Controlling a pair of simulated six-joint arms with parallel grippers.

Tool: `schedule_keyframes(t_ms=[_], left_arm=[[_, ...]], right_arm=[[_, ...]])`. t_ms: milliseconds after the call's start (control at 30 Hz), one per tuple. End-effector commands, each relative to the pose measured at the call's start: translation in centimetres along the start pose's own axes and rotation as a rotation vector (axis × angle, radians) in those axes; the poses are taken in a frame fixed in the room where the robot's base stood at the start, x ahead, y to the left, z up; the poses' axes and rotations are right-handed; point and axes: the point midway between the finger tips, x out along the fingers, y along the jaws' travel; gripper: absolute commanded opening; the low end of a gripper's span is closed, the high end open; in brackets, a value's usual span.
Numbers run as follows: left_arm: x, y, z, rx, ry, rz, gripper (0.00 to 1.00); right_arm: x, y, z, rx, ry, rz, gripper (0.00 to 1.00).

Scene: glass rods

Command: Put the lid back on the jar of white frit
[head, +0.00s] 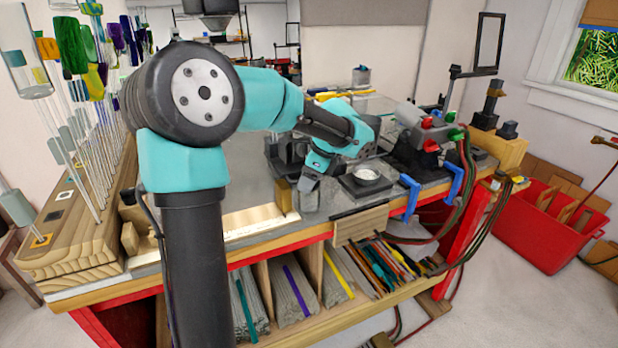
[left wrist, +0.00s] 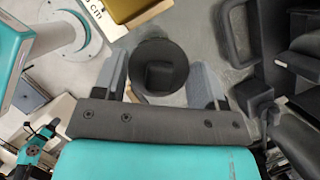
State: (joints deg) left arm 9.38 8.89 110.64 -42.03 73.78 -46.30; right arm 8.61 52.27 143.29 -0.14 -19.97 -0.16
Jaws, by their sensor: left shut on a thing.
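The open jar of white frit (head: 367,175) stands on a dark square block near the bench's front edge in the head view. Its round mouth shows whitish contents. My left gripper (head: 308,184) is low over the bench, just left of the jar and apart from it. In the left wrist view my left gripper (left wrist: 160,85) is shut on the lid (left wrist: 158,52), a round black disc with a dark square knob facing the camera. The lid cannot be made out in the head view. The jar is not clear in the left wrist view. My right gripper is not in view.
A torch with red and green knobs (head: 430,133) and blue clamps (head: 410,195) stand right of the jar. A small brown block (head: 285,196) is left of the gripper. A wooden rack of glass rods (head: 75,225) stands at the left. A red bin (head: 545,230) is at the right.

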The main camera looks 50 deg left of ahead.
Motion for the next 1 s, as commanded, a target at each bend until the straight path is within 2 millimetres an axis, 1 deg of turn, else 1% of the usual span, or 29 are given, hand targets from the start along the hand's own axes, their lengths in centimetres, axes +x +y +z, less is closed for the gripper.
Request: schedule_keyframes(t_ms=[33, 67, 300, 367, 500, 567, 600, 867, 1000], left_arm=[[0.00, 0.00, 0.00, 0.000, 0.000, 0.000, 0.43], [0.00, 0.00, 0.00, 0.000, 0.000, 0.000, 0.67], [0.00, 0.00, 0.00, 0.000, 0.000, 0.000, 0.90], [0.00, 0.00, 0.00, 0.000, 0.000, 0.000, 0.95], [0.00, 0.00, 0.00, 0.000, 0.000, 0.000, 0.95], [0.00, 0.00, 0.00, 0.000, 0.000, 0.000, 1.00], [0.00, 0.00, 0.00, 0.000, 0.000, 0.000, 1.00], [-0.12, -0.01, 0.04, 0.000, 0.000, 0.000, 1.00], [-0.62, -0.02, 0.25, 0.000, 0.000, -0.001, 1.00]], right_arm=[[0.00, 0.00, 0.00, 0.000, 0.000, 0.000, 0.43], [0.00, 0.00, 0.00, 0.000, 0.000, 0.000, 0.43], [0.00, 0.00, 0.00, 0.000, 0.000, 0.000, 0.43], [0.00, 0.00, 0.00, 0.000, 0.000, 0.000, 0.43], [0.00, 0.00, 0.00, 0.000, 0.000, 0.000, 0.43], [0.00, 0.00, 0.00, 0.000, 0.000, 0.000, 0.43], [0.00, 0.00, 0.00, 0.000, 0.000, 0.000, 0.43], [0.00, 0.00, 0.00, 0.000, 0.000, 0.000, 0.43], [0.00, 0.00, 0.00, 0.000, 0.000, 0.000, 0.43]])
